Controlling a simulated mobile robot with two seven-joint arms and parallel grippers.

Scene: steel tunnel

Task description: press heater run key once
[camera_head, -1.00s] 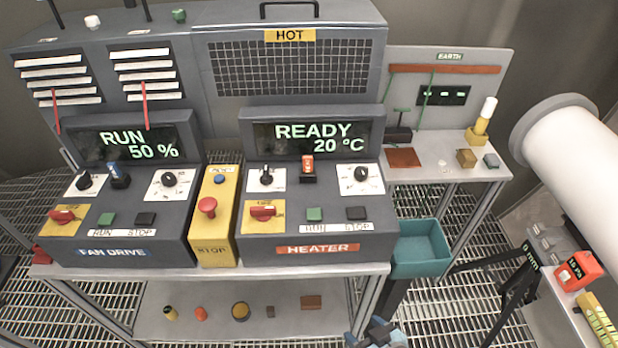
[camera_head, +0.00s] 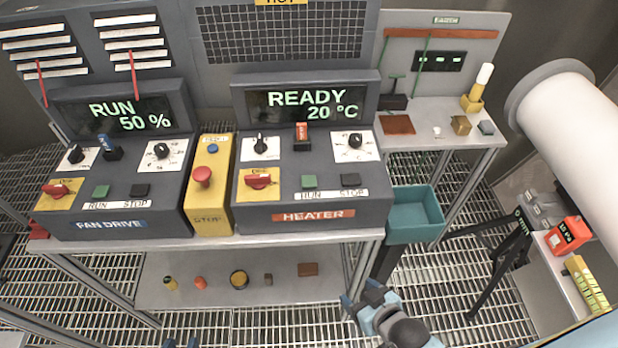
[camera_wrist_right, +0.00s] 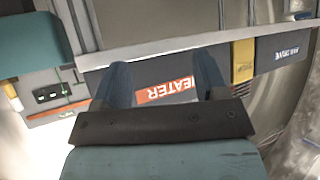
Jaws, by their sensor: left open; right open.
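The heater panel (camera_head: 310,200) stands on the bench with its orange HEATER label (camera_head: 314,216). Its green run key (camera_head: 308,182) sits above the word RUN, left of the black stop key (camera_head: 350,180). The heater display (camera_head: 306,103) reads READY 20 °C. My right gripper (camera_head: 359,296) is open and empty, below the bench's front edge and apart from the keys. In the right wrist view, the open fingers (camera_wrist_right: 163,78) frame the upside-down HEATER label; the run key is not visible there. My left gripper (camera_head: 180,343) barely shows at the bottom edge, its fingertips apart.
The yellow stop box (camera_head: 210,215) with a red button stands left of the heater. The fan drive panel (camera_head: 120,205) reads RUN 50 %. A red rotary switch (camera_head: 258,181) sits left of the run key. A teal bin (camera_head: 413,212) hangs at the bench's right end.

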